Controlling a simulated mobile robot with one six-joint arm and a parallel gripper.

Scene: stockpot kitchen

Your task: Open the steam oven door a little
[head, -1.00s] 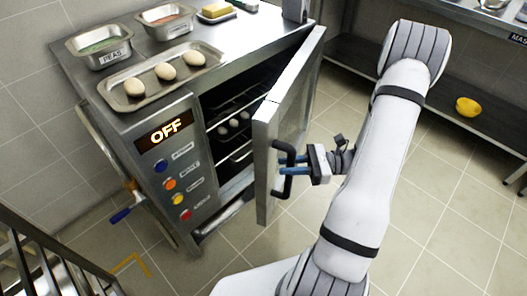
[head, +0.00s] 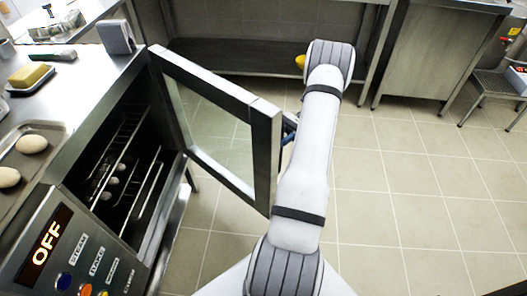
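The steam oven (head: 38,205) is at the left, its display reading OFF. Its door (head: 200,78), a metal frame around a glass pane, stands wide open, swung out to the right from the hinge at the far side. The dark cavity with wire racks shows. My arm reaches up the picture just right of the door's free edge. My gripper (head: 289,130) is beside the outer face of that edge, mostly hidden by the door and my arm; only bits of blue and dark parts show. The door handle is hidden, so I cannot see whether the fingers hold it.
On the oven top are a tray (head: 52,128) with pale buns, a yellow block (head: 32,76) on a dish and a grey bracket (head: 116,36). A low dark shelf (head: 235,55) runs along the back. Tiled floor at the right is clear.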

